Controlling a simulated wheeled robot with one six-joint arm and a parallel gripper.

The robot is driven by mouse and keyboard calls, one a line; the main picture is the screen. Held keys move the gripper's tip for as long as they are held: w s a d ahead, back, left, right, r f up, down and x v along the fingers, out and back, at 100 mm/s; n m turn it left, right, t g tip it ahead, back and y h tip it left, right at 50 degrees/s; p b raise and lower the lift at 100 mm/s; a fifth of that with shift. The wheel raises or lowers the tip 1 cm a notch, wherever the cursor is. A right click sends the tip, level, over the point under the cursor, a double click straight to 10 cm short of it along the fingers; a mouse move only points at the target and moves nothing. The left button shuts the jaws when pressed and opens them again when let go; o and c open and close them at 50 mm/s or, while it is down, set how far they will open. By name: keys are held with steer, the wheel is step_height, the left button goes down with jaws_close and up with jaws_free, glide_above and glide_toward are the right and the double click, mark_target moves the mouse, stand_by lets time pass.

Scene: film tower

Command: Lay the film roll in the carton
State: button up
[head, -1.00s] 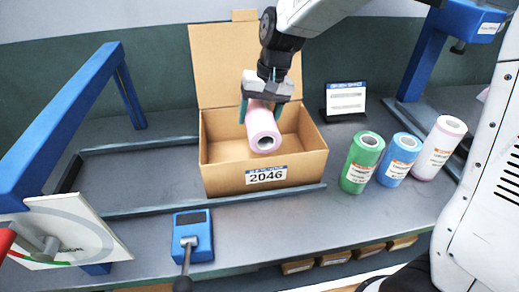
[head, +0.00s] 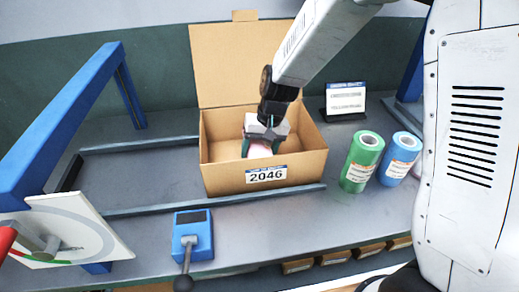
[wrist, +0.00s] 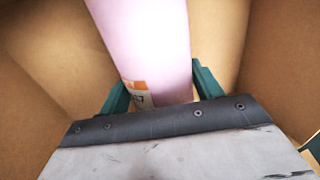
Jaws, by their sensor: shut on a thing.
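The open carton (head: 225,178), labelled 2046, stands on the table with its lid flap raised at the back. My gripper (head: 261,150) is down inside the carton, below its rim. It is shut on a pink film roll (head: 260,151), of which only a small part shows above the front wall. In the wrist view the pink film roll (wrist: 150,45) lies between the green fingers (wrist: 160,92), with an orange and white label near them. Brown carton walls surround it. Whether the roll touches the carton floor is hidden.
A green roll (head: 361,163) and a blue roll (head: 399,160) stand right of the carton. A blue device with a lever (head: 193,234) sits in front. A blue frame (head: 75,105) is at left, and a small sign (head: 345,100) stands behind right.

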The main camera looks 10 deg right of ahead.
steer(key=o, duration=1.5)
steer(key=shift+f, duration=0.1)
steer(key=shift+c, duration=0.2)
steer(key=v, duration=1.2)
